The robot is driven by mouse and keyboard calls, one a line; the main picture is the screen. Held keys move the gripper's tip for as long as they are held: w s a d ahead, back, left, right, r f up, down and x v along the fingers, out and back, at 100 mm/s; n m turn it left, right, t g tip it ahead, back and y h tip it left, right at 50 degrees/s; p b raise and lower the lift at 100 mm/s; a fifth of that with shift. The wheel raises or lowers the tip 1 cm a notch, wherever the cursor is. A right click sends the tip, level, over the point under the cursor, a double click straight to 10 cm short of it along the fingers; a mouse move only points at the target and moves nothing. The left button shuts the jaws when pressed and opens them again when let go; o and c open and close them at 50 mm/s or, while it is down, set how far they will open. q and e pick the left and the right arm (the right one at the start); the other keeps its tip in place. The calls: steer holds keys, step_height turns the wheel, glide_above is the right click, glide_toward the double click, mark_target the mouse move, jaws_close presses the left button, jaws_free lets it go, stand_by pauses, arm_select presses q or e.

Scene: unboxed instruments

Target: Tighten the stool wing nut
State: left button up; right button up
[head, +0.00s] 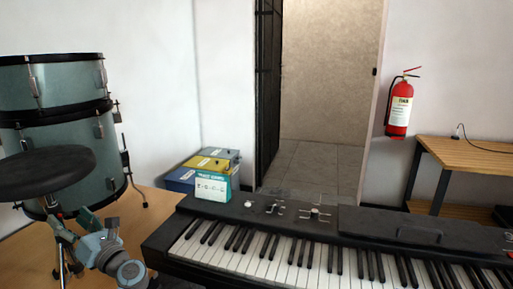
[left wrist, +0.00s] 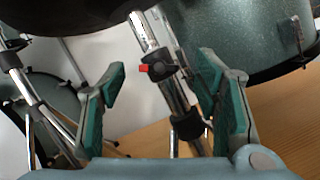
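The stool has a round black seat (head: 45,172) at the left of the head view. Its underside (left wrist: 60,14) shows at the top left of the left wrist view. Below it the chrome post (left wrist: 143,32) runs down at a slant. A black collar on the post carries a small fitting with a red part, which looks like the wing nut (left wrist: 145,68). My left gripper (head: 70,222) is under the seat; its teal-padded fingers (left wrist: 162,70) are open on either side of the post and collar. I see no contact. My right gripper is not in view.
Grey-green drums (head: 62,125) stand behind the stool, and a drum shell (left wrist: 245,40) is close behind the right finger. Chrome stand legs (left wrist: 35,100) are at the left. A keyboard (head: 330,245) fills the front right. Boxes (head: 212,170) stand by the wall.

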arm_select(q)
steer(key=shift+d, duration=0.1)
stand_by(0.3)
steer(key=v, duration=0.6)
